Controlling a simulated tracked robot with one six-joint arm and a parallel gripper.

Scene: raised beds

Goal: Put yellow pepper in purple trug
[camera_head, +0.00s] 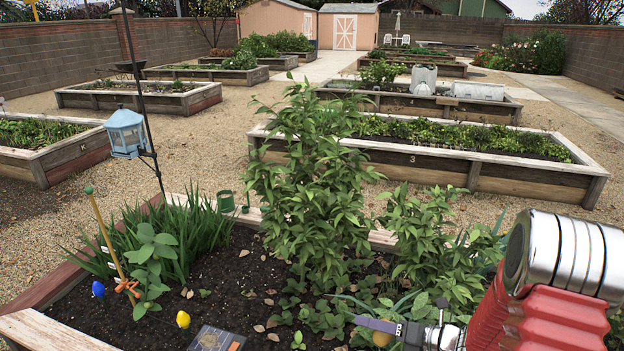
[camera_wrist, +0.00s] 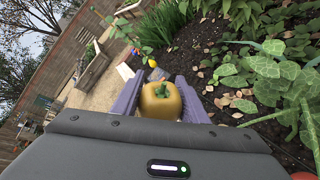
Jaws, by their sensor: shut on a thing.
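My gripper (camera_head: 383,334) is at the lower right of the head view, low in front of the leafy plants. In the head view the pepper (camera_head: 381,339) shows only partly, behind the finger. In the wrist view the fingers (camera_wrist: 160,96) sit on both sides of it. I see no purple trug in either view.
Tall leafy plants (camera_head: 308,190) stand in the bed left of my gripper.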

